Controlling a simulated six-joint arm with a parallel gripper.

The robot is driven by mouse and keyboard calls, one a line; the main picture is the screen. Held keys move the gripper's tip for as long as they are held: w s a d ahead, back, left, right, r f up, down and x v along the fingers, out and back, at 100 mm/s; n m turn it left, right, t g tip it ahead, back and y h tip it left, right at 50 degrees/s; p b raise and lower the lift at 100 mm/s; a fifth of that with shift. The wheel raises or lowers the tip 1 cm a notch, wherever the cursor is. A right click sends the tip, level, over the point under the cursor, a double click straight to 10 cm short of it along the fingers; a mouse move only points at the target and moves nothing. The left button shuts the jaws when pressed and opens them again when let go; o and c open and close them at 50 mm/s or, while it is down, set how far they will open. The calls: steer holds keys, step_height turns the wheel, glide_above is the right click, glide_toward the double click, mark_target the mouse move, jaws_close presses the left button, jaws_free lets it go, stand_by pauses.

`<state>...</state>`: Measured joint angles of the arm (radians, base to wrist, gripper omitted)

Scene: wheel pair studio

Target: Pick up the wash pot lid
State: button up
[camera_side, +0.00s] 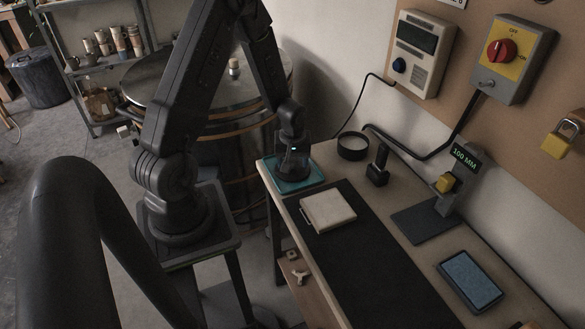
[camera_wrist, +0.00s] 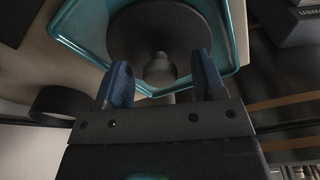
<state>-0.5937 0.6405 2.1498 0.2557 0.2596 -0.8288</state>
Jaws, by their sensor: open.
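The wash pot lid appears to be the dark round piece (camera_wrist: 126,32) with a rounded knob (camera_wrist: 160,70) in the wrist view. It is over a teal tray (camera_wrist: 83,40). Whether a pot is under the lid cannot be told.
A black round dish (camera_side: 353,147) and a small black stand (camera_side: 378,168) are right of the tray. A cream square block (camera_side: 328,210) lies on the dark mat (camera_side: 375,262). A gauge stand (camera_side: 440,195) and a blue-screened tablet (camera_side: 470,280) stand farther right.

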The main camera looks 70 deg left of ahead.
steer(key=shift+a+f, duration=0.1)
steer(key=shift+f, duration=0.2)
steer(key=shift+c, duration=0.3)
steer(key=c, duration=1)
steer(key=shift+o, duration=0.2)
steer(key=shift+r, duration=0.1)
